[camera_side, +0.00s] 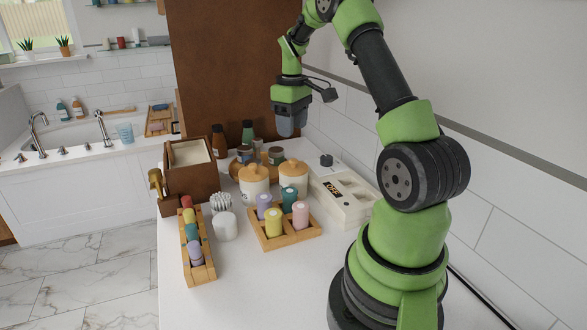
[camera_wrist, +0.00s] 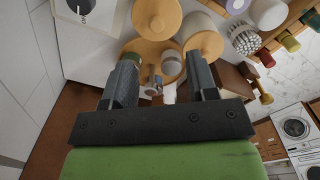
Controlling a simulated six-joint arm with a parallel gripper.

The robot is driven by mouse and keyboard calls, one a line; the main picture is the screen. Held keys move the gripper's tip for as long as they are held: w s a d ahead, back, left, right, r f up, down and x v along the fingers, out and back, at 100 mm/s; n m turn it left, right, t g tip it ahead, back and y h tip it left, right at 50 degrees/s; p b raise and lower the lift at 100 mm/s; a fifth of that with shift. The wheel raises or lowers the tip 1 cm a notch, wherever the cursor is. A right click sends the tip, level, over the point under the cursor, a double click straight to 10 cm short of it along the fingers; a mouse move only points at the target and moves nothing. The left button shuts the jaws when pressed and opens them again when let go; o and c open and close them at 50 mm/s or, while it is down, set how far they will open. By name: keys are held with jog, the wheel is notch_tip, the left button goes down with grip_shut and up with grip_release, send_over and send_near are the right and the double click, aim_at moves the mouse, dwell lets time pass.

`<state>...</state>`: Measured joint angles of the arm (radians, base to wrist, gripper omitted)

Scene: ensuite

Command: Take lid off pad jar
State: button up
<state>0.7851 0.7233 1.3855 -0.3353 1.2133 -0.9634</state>
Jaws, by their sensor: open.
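Two white jars with round wooden lids stand side by side on the counter, the left jar (camera_side: 254,190) and the right jar (camera_side: 294,184). I cannot tell which is the pad jar. Both lids are on. The left jar's lid (camera_wrist: 203,36) and the right jar's lid (camera_wrist: 157,16) show at the top of the wrist view, beyond my fingertips. My gripper (camera_side: 289,128) hangs above and behind the jars, well clear of them. In the wrist view my gripper (camera_wrist: 161,75) is open with nothing between its fingers.
A wooden tray of coloured bottles (camera_side: 283,238) stands in front of the jars. Tall bottles (camera_side: 248,133) stand behind.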

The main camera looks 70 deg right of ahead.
aim_at(293, 160)
notch_tip(293, 160, down, 4)
jog(key=shift+r, duration=0.2)
jog(key=shift+d+f, duration=0.15)
jog(key=shift+f, duration=1.2)
jog(key=shift+d+f, duration=0.1)
jog(key=shift+f, duration=1.25)
grip_shut()
